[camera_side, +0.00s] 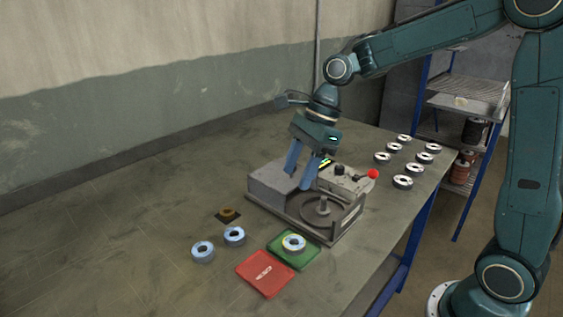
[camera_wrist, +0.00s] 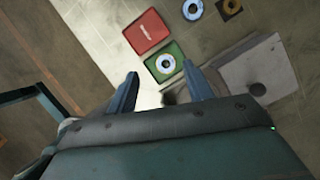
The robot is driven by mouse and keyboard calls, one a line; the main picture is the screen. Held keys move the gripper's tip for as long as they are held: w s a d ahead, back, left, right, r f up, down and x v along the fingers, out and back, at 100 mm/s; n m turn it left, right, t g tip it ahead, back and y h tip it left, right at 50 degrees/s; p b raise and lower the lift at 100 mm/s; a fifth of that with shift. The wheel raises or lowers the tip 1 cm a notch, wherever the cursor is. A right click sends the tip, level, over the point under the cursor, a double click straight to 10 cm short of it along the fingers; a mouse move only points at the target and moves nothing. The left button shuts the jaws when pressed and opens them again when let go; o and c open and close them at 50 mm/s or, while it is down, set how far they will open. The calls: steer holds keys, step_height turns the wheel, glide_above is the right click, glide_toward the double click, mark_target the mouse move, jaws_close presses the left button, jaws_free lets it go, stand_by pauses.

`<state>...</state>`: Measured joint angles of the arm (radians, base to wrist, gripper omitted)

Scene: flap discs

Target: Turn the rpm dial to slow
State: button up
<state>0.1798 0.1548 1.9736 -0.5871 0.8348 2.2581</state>
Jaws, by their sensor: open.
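The grey machine (camera_side: 275,188) stands on the bench, with a round plate and spindle (camera_side: 322,207) in its open tray. On its top panel is a small dark knob (camera_side: 339,169), which may be the rpm dial; its setting is too small to read. A lever with a red ball (camera_side: 373,174) is at the panel's right end. My gripper (camera_side: 297,180) is open and empty, above the machine and left of the panel in the side view. In the wrist view my gripper (camera_wrist: 160,70) shows both blue fingers apart. There the machine (camera_wrist: 262,65) is partly hidden at the right.
A red mat (camera_side: 265,274) and a green mat (camera_side: 306,259) with a disc (camera_side: 293,243) lie in front. Two blue discs (camera_side: 203,251) and a brown disc on a dark square (camera_side: 228,215) lie left. Several pale discs (camera_side: 402,182) stand at the right. The bench's left is clear.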

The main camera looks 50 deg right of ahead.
step_height(320, 180, up, 4)
steer(key=r, duration=0.1)
steer(key=n+g+h, duration=0.2)
steer(key=n+h, duration=0.2)
steer(key=n, duration=0.3)
glide_above(340, 166)
steer(key=f, duration=0.1)
steer(key=shift+a+f, duration=0.1)
steer(key=shift+f, duration=2.4)
steer(key=shift+f, duration=0.1)
steer(key=shift+f, duration=6.75)
steer(key=c, duration=1)
steer(key=shift+o, duration=0.2)
